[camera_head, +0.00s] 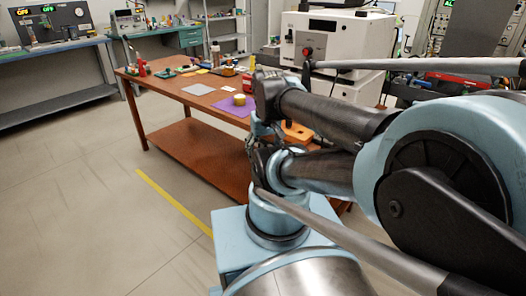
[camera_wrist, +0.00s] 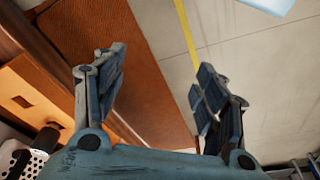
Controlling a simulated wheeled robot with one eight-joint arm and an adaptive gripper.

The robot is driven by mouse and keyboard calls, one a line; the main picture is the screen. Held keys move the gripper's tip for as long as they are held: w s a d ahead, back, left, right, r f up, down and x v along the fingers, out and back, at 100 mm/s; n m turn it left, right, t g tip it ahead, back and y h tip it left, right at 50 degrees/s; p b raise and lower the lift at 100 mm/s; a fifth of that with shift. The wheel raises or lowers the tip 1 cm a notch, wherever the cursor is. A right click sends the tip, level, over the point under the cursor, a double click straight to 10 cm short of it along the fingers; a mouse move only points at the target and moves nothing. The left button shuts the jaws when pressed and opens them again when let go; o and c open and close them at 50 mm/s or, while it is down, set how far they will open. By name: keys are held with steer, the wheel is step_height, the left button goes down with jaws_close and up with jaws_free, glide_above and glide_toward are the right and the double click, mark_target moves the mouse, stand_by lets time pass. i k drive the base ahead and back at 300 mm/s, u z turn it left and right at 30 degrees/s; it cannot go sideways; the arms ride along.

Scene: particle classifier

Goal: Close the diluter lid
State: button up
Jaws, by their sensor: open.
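My gripper (camera_wrist: 160,80) is open and empty in the wrist view, its two dark fingers spread wide above the floor beside a wooden table. In the head view my arm hides most of it. I cannot clearly identify the diluter or its lid in either view. A white boxy instrument (camera_head: 337,24) with a red round knob stands behind my arm in the head view, and its lower part is partly hidden. Whether it is the diluter, I cannot tell. My gripper touches nothing that I can see.
The wooden table (camera_head: 150,83) holds a purple mat (camera_head: 228,108), a grey mat (camera_head: 200,90) and small items. An orange block (camera_head: 297,131) lies near my arm; it also shows in the wrist view (camera_wrist: 40,112). Open floor (camera_head: 80,190) with a yellow line lies left.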

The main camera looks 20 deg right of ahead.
mark_target(474, 28)
steer(key=z, duration=0.5)
steer(key=k, duration=1.15)
steer(key=z, duration=1.65)
steer(key=i, duration=2.35)
steer(key=u, duration=0.75)
steer(key=i, duration=0.4)
steer(key=u, duration=0.05)
steer(key=k, duration=0.5)
steer(key=z, duration=0.1)
